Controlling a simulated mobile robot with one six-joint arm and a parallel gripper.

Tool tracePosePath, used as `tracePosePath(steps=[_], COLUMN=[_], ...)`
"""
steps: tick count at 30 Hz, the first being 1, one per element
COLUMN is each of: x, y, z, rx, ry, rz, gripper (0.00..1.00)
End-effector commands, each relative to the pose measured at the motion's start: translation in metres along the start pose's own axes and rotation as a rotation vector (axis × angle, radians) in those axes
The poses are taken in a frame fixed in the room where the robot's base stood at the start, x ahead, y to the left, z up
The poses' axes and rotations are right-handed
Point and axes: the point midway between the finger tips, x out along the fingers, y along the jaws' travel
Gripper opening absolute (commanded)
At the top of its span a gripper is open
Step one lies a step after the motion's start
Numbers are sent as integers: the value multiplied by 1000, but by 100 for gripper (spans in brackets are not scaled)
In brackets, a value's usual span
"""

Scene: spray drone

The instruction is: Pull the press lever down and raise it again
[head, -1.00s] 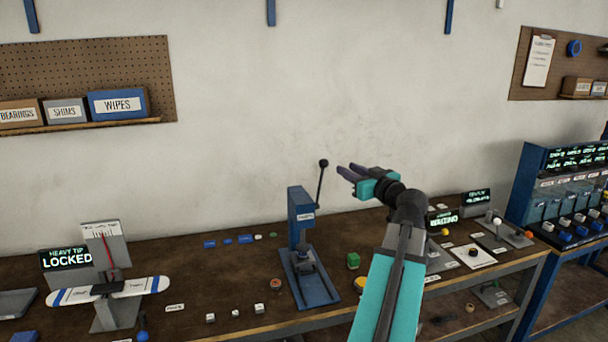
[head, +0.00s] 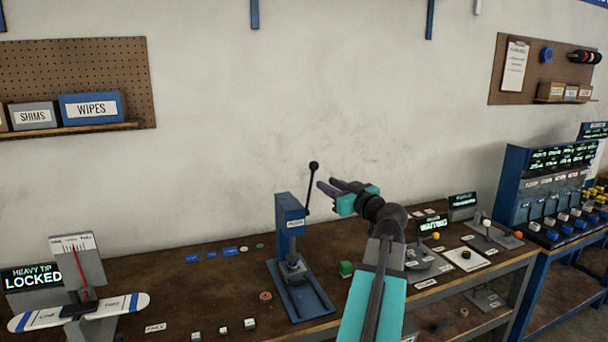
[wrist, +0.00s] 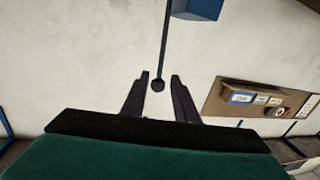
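The blue press (head: 291,250) stands on the workbench, with its black lever (head: 311,190) pointing up from the right side of its head. The lever ends in a round black knob (head: 314,166). My gripper (head: 326,187) is just right of the lever, below knob height in the head view. In the wrist view my gripper (wrist: 160,76) is open, its two dark fingers apart. There the lever knob (wrist: 158,86) shows between the fingertips, with the rod running up to the blue press head (wrist: 197,8). Whether a finger touches the knob cannot be told.
A balance stand with a screen reading LOCKED (head: 31,279) is at the left of the bench. A blue rack (head: 550,190) stands at the far right.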

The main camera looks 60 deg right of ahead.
Motion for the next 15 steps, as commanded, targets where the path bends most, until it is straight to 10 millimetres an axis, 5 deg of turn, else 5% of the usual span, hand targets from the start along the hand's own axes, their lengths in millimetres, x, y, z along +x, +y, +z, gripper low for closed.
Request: tracePosePath(steps=[15], x=[51], y=[-1], z=[-2], rx=[2], ry=[-1], rz=[-4], gripper=[27])
